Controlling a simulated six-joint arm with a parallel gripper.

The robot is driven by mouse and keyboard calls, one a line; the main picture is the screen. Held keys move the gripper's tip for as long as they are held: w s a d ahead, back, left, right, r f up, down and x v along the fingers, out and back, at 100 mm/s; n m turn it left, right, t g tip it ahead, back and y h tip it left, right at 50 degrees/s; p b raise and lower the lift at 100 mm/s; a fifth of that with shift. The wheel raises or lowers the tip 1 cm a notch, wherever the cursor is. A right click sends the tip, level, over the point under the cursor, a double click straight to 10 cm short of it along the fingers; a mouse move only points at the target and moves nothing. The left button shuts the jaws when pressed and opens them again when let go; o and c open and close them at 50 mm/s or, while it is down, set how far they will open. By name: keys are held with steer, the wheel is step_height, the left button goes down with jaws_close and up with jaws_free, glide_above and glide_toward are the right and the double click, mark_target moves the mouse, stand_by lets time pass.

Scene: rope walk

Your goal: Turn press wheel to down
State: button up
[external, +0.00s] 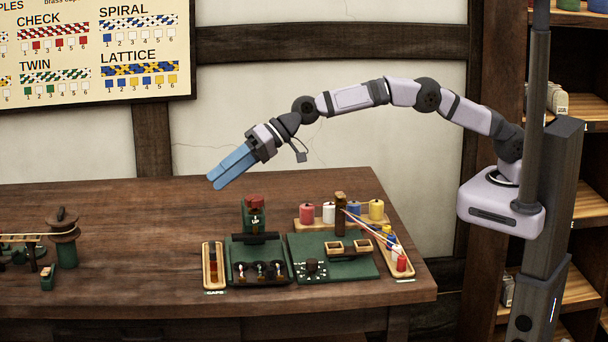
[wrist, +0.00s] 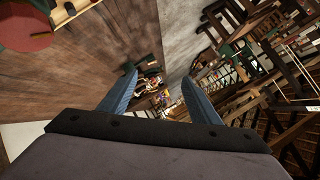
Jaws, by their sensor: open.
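My gripper (external: 214,182) is raised above the table's back left of centre in the external view, with its blue fingers pointing down and left. In the wrist view my gripper (wrist: 158,80) has its fingers apart with nothing held between them. A green upright device with a red top (external: 254,214) stands on the table below and to the right of the gripper, well apart from it. It may be the press. I cannot make out for certain which part is the press wheel, or its position.
A green tray with dark fittings (external: 240,268), a green board (external: 362,268) and a narrow wooden rack (external: 205,266) lie at the front. Several coloured spools, including a red one (external: 307,214), stand behind. A wooden reel (external: 63,225) is far left. The table between is clear.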

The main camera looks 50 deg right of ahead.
mark_target(256, 197)
steer(key=s+d+f+n+g+h+p, duration=0.1)
steer(key=d+f+n+g+h+p, duration=0.15)
steer(key=d+n+h+p, duration=0.9)
steer(key=shift+w+d+f+m+g+y+b, duration=0.2)
steer(key=shift+f+m+y+b, duration=0.3)
steer(key=shift+f+y, duration=0.45)
steer(key=shift+w+d+f+m+g+y+b, duration=0.1)
steer(key=shift+w+d+f+m+y+b, duration=0.25)
steer(key=shift+f+y, duration=0.55)
steer(key=shift+w+d+f+m+g+y+b, duration=0.15)
steer(key=shift+f+m+y+b, duration=0.5)
steer(key=shift+f, duration=0.45)
steer(key=c, duration=1.1)
